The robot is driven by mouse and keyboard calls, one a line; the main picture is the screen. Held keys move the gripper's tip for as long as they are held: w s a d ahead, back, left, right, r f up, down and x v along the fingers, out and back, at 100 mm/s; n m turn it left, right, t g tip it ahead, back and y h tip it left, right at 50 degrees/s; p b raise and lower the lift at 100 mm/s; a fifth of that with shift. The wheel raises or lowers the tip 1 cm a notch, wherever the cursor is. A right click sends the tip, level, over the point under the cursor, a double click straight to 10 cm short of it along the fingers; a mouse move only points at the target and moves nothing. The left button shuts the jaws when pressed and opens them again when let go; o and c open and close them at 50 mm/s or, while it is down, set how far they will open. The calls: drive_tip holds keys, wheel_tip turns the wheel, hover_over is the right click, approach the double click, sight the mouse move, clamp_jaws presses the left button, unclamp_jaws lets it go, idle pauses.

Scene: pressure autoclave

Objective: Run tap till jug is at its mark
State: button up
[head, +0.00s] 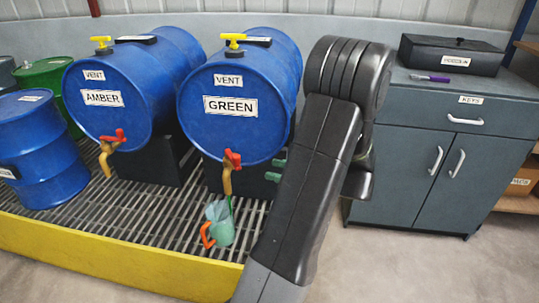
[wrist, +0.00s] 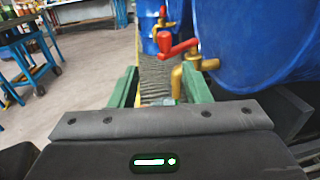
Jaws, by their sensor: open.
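The blue drum labelled GREEN (head: 240,135) lies on its side on a dark stand. Its brass tap with a red handle (head: 232,160) points down over a pale teal jug (head: 222,222) with an orange handle. A thin green streak, seemingly liquid, runs from the spout to the jug. The level and mark inside the jug cannot be made out. My gripper (head: 276,170) is open and empty, just right of this tap, partly hidden by my arm. In the wrist view its green fingers (wrist: 160,88) are apart, with a red tap handle (wrist: 180,48) beyond them.
A matching drum labelled AMBER (head: 105,105) with its own red-handled tap stands left. Both drums have yellow vent fittings on top. The jug is on a grating with a yellow edge (head: 100,255). A grey cabinet (head: 425,165) stands right, with a black box and purple marker on it.

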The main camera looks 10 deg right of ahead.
sight(237, 165)
drive_tip(key=b+x, duration=0.1)
drive_tip(key=x, duration=0.3)
drive_tip(key=b+x, duration=0.1)
drive_tip(key=x, duration=0.8)
drive_tip(key=shift+w+d+b, duration=0.2)
drive_tip(key=shift+w+b, duration=0.15)
drive_tip(key=shift+b, duration=0.05)
drive_tip(key=shift+c, duration=0.2)
clamp_jaws()
